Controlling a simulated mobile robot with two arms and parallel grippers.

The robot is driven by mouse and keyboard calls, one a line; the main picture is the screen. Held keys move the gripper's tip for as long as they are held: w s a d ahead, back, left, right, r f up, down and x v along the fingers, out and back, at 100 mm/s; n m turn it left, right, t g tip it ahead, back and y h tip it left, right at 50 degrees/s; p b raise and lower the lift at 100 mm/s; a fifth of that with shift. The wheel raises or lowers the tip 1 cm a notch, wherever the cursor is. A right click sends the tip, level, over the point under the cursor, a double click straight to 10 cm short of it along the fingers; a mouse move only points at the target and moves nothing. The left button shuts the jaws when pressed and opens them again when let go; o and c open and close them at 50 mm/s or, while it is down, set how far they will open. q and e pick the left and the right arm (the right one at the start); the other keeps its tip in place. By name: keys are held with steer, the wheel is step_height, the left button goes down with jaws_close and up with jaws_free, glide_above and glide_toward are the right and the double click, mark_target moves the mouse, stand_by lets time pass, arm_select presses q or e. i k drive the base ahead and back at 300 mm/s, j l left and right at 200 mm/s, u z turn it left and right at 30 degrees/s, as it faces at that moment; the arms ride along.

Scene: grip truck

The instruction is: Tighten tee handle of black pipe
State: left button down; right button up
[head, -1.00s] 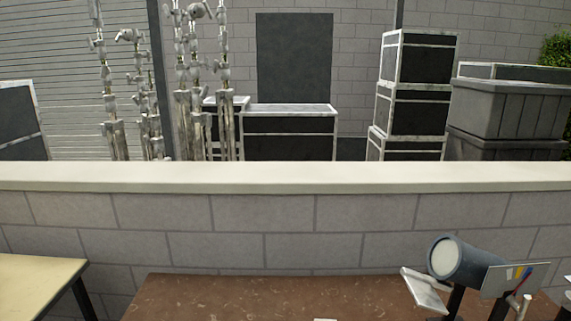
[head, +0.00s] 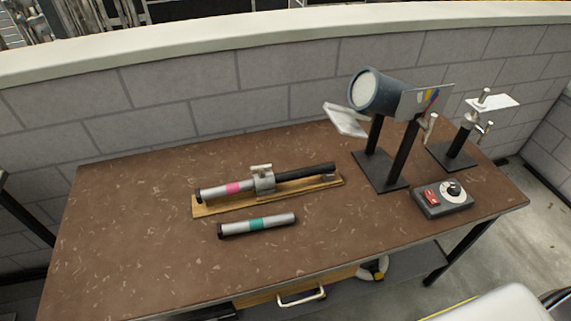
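In the head view a black pipe (head: 305,171) lies on a wooden board (head: 225,206) in the middle of the brown table. Its left end sits in a grey clamp (head: 265,182) with a small pale tee handle (head: 261,168) on top. A silver pipe with a pink band (head: 225,189) runs out of the clamp's left side. I cannot tell how tight the handle is. Neither of my grippers shows in this view.
A silver tube with a teal band (head: 257,225) lies in front of the board. A lamp on a stand (head: 378,93), a control box with a dial (head: 443,198) and a small stand (head: 456,153) are on the table's right. A block wall (head: 200,105) runs behind. The table's left part is clear.

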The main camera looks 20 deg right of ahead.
mark_target(262, 169)
steer(key=j+z, duration=0.25)
steer(key=j, duration=1.05)
